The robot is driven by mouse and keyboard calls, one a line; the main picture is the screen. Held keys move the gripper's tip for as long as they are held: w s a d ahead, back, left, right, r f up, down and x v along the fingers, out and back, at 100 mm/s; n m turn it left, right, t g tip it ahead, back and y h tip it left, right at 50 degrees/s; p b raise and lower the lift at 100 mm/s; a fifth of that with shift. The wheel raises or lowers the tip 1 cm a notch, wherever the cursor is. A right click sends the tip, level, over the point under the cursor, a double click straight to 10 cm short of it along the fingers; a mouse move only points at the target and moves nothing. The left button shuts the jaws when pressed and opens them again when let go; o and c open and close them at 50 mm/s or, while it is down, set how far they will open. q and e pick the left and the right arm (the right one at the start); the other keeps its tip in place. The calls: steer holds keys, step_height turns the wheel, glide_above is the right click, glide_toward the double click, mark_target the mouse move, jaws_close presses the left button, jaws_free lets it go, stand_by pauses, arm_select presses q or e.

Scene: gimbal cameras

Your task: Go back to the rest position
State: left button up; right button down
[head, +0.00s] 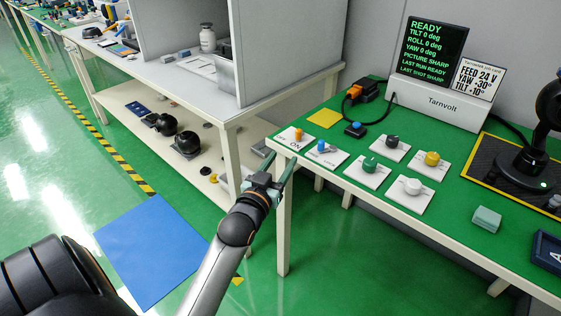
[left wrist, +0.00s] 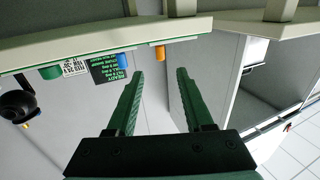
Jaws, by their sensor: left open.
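My left gripper (head: 280,162) is open, with nothing between its fingers. In the head view it is beside the near left corner of the green-topped table (head: 460,243), and I cannot tell the exact gap. In the left wrist view its two green fingers (left wrist: 160,74) are spread apart, with the table edge (left wrist: 120,46) beyond them. My right gripper is in neither view.
The table holds an orange switch (head: 298,134), a blue-handled switch (head: 323,147), several knobs, a Tarnvolt console (head: 440,104) with a READY screen (head: 433,50), and a teal block (head: 487,219). A white bench (head: 245,112) stands behind. A blue floor mat (head: 150,245) lies left.

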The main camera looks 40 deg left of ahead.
arm_select(q)
steer(key=shift+f, duration=0.1)
stand_by(0.3)
steer(key=s+d+f+m+g+h, duration=0.3)
steer(key=s+d+f+h, duration=0.1)
steer(key=s+d+f, duration=0.5)
steer(key=s+d+f+m+g+h, duration=0.35)
steer(key=s+d+f, duration=0.5)
steer(key=d, duration=0.35)
steer(key=s+a+r+n+g+p, duration=0.1)
steer(key=s+r+p, duration=0.3)
steer(key=r+p, duration=0.6)
steer(key=a+p, duration=0.1)
steer(key=p, duration=0.9)
steer(key=shift+a, duration=0.2)
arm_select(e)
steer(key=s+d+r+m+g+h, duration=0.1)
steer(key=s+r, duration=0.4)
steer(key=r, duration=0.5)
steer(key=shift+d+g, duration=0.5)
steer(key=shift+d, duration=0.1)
